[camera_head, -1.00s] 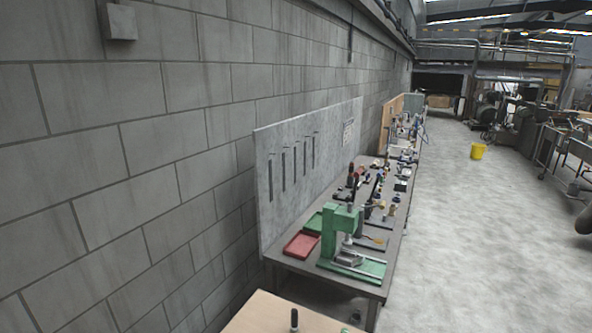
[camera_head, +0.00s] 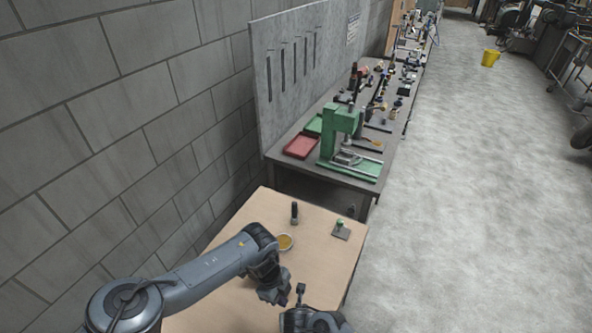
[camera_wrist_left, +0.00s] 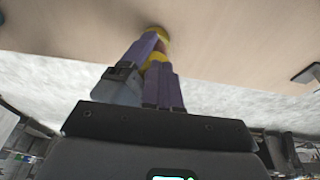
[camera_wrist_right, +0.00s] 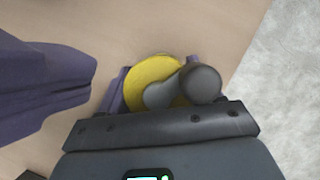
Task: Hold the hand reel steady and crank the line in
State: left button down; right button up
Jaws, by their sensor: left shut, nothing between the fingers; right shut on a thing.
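The hand reel shows in the right wrist view as a yellow disc (camera_wrist_right: 150,82) with a grey crank and rounded knob (camera_wrist_right: 201,83). My right gripper (camera_wrist_right: 157,75) is shut on the reel, one purple finger on either side. In the left wrist view yellow parts of the reel (camera_wrist_left: 157,57) show by the purple fingers of my left gripper (camera_wrist_left: 158,72). That gripper (camera_head: 272,297) is shut and empty, close to the reel; contact cannot be told. In the head view my right gripper (camera_head: 312,319) is at the bottom edge; the reel is mostly hidden.
The wooden table (camera_head: 225,225) bears a round dish with yellow contents (camera_head: 285,242), an upright dark handle (camera_head: 294,212) and a small plate with a green-topped post (camera_head: 341,230). A workbench with a green press (camera_head: 335,140) stands behind. The table's right edge borders open floor.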

pick_arm(q)
jog(key=shift+w+a+r, duration=0.1)
jog(key=shift+w+a, duration=0.15)
jog(key=shift+a, duration=0.05)
dwell(0.4)
jog(key=shift+s+d+v, duration=0.1)
jog(key=shift+d+v, duration=0.1)
jog(key=shift+v, duration=0.75)
jog(key=shift+s+d+v, duration=0.1)
jog(key=shift+d+v, duration=0.1)
jog(key=shift+v, duration=0.75)
jog(key=shift+s+d+v, duration=0.1)
jog(key=shift+d+v, duration=0.1)
jog(key=shift+v, duration=0.75)
jog(key=shift+a+r, duration=0.1)
jog(key=shift+r, duration=0.05)
notch_tip(320, 180, down, 6)
jog(key=s+a+g+h, duration=0.1)
jog(key=h, duration=0.1)
jog(key=shift+a+h, duration=0.15)
jog(key=shift+h, duration=0.25)
jog(key=shift+s, duration=0.1)
jog(key=shift+s+d, duration=0.25)
jog(key=shift+d, duration=0.4)
jog(key=shift+w+d, duration=0.25)
jog(key=shift+w, duration=0.35)
